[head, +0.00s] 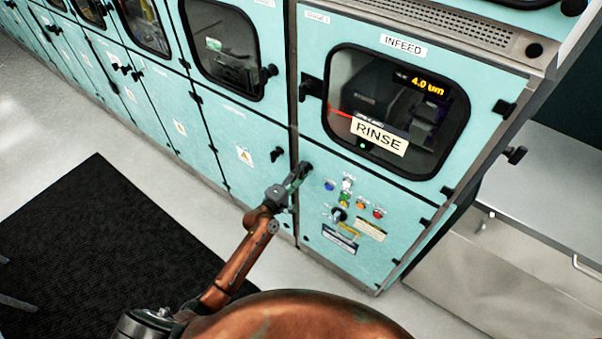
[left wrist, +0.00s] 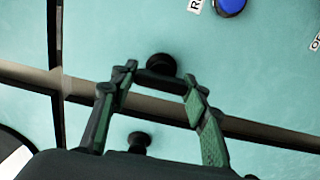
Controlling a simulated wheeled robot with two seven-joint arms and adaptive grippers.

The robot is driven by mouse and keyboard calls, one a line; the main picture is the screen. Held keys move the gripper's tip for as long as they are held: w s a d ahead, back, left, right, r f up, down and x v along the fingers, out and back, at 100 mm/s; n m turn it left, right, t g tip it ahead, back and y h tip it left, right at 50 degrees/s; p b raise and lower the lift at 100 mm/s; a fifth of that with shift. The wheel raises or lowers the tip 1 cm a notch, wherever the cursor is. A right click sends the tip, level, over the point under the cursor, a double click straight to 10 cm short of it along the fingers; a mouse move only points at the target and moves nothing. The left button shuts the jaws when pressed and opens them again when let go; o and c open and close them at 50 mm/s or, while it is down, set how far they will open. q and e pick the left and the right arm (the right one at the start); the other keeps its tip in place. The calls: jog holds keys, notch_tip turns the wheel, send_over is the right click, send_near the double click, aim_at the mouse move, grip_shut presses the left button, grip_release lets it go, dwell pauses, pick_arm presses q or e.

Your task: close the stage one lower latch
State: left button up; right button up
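The stage one lower latch, a black handle with a round knob, sits at the upper left of the lower teal button panel (head: 350,228). In the left wrist view its round knob (left wrist: 160,64) shows just beyond my fingertips. My left gripper (head: 302,172) is at this latch in the head view. In the left wrist view its two green fingers stand apart, with a dark bar spanning the space between their tips. I cannot tell whether they press on it. The arm hides part of the latch in the head view. My right gripper is in neither view.
Coloured buttons (head: 360,202) are to the right. The infeed door (head: 398,100) with its rinse sign is above. A dark mat (head: 100,245) covers the floor.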

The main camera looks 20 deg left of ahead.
pick_arm(q)
jog(key=o, duration=0.4)
jog(key=v, duration=1.2)
